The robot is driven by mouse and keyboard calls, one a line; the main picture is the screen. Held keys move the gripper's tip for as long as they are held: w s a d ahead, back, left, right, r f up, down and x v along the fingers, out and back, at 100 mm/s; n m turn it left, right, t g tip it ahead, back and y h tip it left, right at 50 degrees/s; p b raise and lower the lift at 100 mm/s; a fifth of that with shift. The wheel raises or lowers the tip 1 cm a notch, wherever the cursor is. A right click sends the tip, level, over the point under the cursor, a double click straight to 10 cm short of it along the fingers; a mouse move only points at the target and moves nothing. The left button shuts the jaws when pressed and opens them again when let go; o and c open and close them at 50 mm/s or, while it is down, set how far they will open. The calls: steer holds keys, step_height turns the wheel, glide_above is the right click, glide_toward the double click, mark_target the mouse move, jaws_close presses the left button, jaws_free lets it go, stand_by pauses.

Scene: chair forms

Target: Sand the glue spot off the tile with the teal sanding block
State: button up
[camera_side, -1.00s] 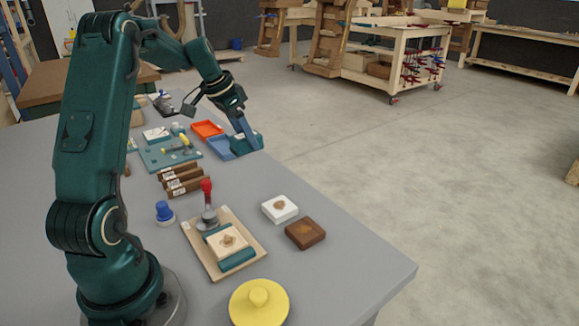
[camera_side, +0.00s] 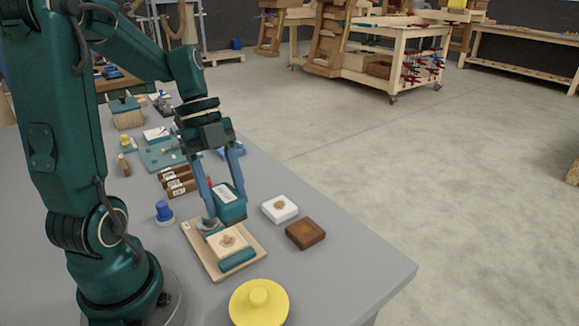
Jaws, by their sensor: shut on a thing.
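My gripper (camera_side: 225,206) is shut on the teal sanding block (camera_side: 231,210), which has a white label on its face. It holds the block just behind the cream tile (camera_side: 215,246), seemingly above the board. The tile lies on a light wooden board (camera_side: 255,243), with a teal bar (camera_side: 238,261) along its near side. A brown glue spot (camera_side: 228,240) shows on the tile top. The red-handled clamp at the board's back is mostly hidden by my gripper.
A white tile (camera_side: 270,212) and a brown tile (camera_side: 305,240), each with a spot, lie to the right. The table's right front is clear.

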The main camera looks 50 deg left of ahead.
steer(key=shift+s+d+r, duration=0.25)
steer(key=shift+s+d, duration=0.2)
steer(key=shift+d, duration=0.1)
glide_above(233, 247)
steer(key=shift+s+f, duration=0.15)
steer(key=shift+f, duration=2.6)
steer(key=shift+a+f, duration=0.4)
steer(key=shift+f, duration=0.25)
steer(key=shift+a+f, duration=0.35)
steer(key=shift+f, duration=0.3)
jaws_close()
steer(key=shift+a, duration=1.45)
steer(key=d, duration=0.4)
steer(key=shift+d, duration=0.15)
step_height(233, 247, up, 3)
steer(key=shift+f, duration=0.2)
steer(key=shift+r, duration=2.85)
